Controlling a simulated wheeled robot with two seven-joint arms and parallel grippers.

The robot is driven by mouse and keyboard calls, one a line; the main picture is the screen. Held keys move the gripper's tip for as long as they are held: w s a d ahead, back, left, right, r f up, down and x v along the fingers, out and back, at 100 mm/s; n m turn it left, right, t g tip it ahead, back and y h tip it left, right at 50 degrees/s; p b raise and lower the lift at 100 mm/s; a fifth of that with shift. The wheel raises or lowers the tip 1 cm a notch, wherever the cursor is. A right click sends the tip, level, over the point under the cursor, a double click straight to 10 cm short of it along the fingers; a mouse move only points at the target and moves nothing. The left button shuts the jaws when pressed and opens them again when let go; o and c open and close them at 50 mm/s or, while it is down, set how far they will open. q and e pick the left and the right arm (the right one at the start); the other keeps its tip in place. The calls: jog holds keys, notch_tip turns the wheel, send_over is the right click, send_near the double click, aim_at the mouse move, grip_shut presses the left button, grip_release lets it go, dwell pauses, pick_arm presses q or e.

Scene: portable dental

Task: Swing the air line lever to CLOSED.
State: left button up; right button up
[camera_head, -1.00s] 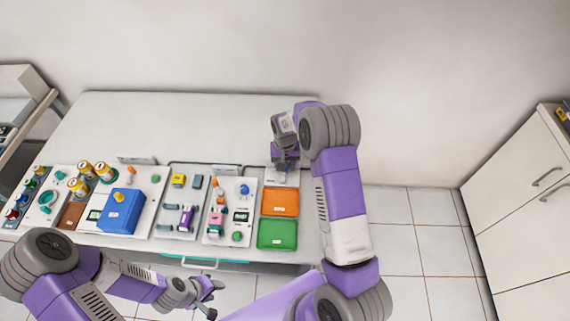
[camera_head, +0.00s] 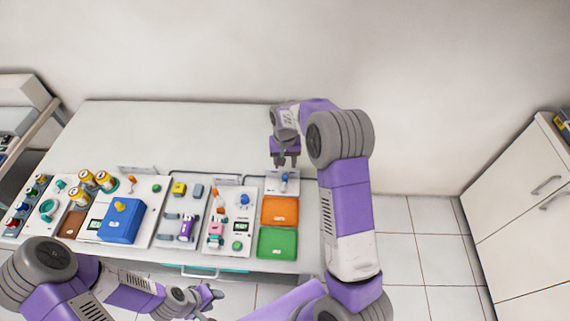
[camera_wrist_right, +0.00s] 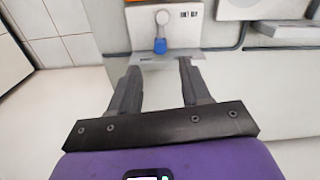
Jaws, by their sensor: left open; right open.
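A small lever with a blue tip (camera_head: 284,177) stands on a white plate at the back right of the bench. In the right wrist view, its blue tip (camera_wrist_right: 160,46) points toward my gripper, below a round grey pivot (camera_wrist_right: 162,18). Small lettering beside the pivot is too blurred to read. My right gripper (camera_head: 287,163) is open and empty, just behind the lever. In the right wrist view, the fingertips (camera_wrist_right: 160,66) are spread to either side of the tip's line, and no contact shows. My left gripper (camera_head: 213,298) is open and empty in front of the bench.
An orange tray (camera_head: 280,211) and a green tray (camera_head: 277,243) lie in front of the lever plate. Panels with a blue box (camera_head: 121,226), knobs and jars fill the bench to the left. The bench top (camera_head: 190,130) behind is clear.

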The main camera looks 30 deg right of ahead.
jog(key=shift+c, duration=0.4)
jog(key=shift+s+f, duration=0.1)
jog(key=shift+s, duration=0.1)
jog(key=shift+c, duration=1.3)
jog(key=s+m+y, duration=0.1)
jog(key=m, duration=0.1)
jog(key=s+d+f+m+y, duration=0.1)
jog(key=s, duration=0.1)
jog(key=s+m+y, duration=0.1)
jog(key=s+m, duration=0.1)
jog(key=shift+d+f+m, duration=0.15)
jog(key=shift+f+m, duration=0.15)
grip_shut()
jog(key=s+d+m+t+y, duration=0.2)
jog(key=s+d+m+t, duration=0.55)
jog(key=m, duration=1.05)
jog(key=b, duration=0.1)
send_near(284, 183)
jog(key=shift+y, duration=0.3)
jog(key=f, duration=0.1)
jog(key=d+f, duration=0.1)
jog(key=f, duration=0.1)
jog(key=shift+w+d+f, duration=0.25)
jog(key=shift+d+f, duration=0.1)
jog(key=shift+d, duration=0.05)
jog(key=shift+w+a, duration=0.6)
jog(key=shift+w, duration=0.25)
jog(key=shift+w+a, duration=0.55)
jog(key=shift+w, duration=0.3)
